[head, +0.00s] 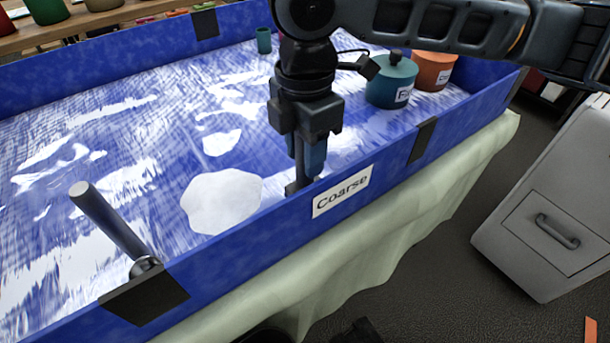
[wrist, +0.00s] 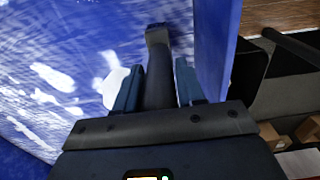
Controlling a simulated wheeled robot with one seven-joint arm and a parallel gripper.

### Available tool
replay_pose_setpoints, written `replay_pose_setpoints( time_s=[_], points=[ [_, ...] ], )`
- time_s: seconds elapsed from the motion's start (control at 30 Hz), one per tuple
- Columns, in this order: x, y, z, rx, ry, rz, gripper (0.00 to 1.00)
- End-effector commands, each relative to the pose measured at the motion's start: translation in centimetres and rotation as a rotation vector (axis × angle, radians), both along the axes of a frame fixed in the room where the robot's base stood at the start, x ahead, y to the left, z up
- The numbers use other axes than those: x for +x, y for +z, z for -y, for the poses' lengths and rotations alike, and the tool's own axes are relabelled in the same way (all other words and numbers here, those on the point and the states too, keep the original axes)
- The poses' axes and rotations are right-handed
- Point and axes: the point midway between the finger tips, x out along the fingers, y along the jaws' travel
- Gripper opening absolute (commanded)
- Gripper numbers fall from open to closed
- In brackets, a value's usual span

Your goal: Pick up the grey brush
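A dark grey brush handle (wrist: 160,80) runs between the two blue fingers of my gripper (wrist: 158,85) in the wrist view. Its squared end (wrist: 157,36) points away from the wrist. In the head view my gripper (head: 306,165) points down inside the blue tray at its front wall, behind the "Coarse" label. A dark piece (head: 292,188) shows below the fingers there, and the rest is hidden by my gripper.
The blue tray's front wall (head: 255,240) is close to my gripper. A white patch (head: 222,202) lies left of it. A grey cylinder (head: 110,222) leans at the front left. A teal lidded pot (head: 391,82) and an orange pot (head: 433,70) stand at the right. A grey cabinet (head: 555,205) is outside.

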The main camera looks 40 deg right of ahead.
Motion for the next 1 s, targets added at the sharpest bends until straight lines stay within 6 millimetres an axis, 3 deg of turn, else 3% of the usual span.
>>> replay_pose_setpoints(
  time_s=[0.4, 0.67, 0.77, 1.0],
  points=[
    [0.0, 0.0, 0.0, 0.000, 0.000, 0.000, 0.00],
    [0.0, 0.4, 0.0, 0.000, 0.000, 0.001, 0.00],
    [0.1, 1.5, 0.0, -0.001, 0.000, 0.002, 0.00],
    [0.1, 6.1, 0.0, 0.000, 0.001, 0.003, 0.00]
  ],
)
